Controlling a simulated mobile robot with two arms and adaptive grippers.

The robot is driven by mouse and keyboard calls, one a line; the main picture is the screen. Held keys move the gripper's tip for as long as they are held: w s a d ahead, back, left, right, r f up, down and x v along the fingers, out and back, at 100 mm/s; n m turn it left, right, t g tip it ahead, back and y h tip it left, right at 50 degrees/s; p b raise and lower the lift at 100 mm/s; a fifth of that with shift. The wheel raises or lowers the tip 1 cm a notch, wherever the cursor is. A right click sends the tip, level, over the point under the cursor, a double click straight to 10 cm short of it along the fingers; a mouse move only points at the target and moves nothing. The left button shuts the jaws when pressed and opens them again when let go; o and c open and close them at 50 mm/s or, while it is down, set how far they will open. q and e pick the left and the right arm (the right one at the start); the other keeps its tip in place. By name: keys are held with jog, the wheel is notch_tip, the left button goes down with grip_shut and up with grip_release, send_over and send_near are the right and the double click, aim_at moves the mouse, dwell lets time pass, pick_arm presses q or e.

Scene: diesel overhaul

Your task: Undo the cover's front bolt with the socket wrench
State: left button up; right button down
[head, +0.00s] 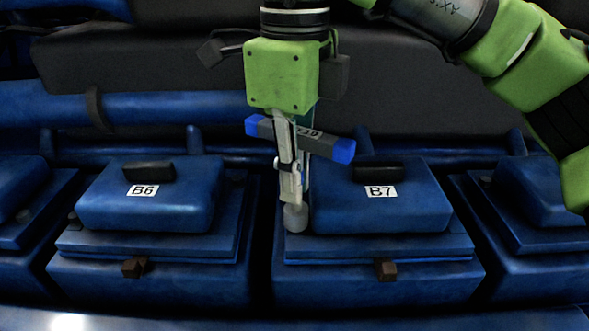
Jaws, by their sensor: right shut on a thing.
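My right gripper (292,185) points straight down and is shut on the socket wrench. The wrench has a dark grey handle with blue ends (335,146), lying crosswise behind the fingers. Its grey socket (296,218) points down at the front left corner of the blue cover labelled B7 (410,212). Any bolt head under the socket is hidden, and I cannot tell whether the socket is seated on it. My left gripper is not in view.
A similar blue cover labelled B6 (150,208) stands to the left, with a dark gap between the two. Dark handles top both covers. Brown blocks (386,269) stick out from the housing fronts. A blue pipe (170,107) runs behind.

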jog(key=n, duration=0.1)
jog(key=n+p, duration=0.1)
jog(key=n, duration=0.1)
jog(key=shift+r, duration=0.25)
jog(key=n+p, duration=0.1)
jog(key=n, duration=0.3)
jog(key=shift+n+p, duration=0.3)
jog(key=shift+n, duration=0.1)
jog(key=n+p, duration=0.1)
jog(key=n, duration=0.3)
jog(key=n+p, duration=0.1)
jog(key=n, duration=0.3)
jog(key=shift+s+n, duration=0.1)
jog(key=shift+n, duration=0.3)
jog(key=n+p, duration=0.1)
jog(key=n, duration=0.1)
jog(key=shift+n, duration=0.4)
jog(key=n, duration=0.4)
jog(key=shift+p, duration=0.3)
jog(key=n, duration=0.4)
jog(key=shift+d+n, duration=0.1)
jog(key=shift+n, duration=0.2)
jog(key=n, duration=0.3)
jog(key=shift+n+p, duration=0.3)
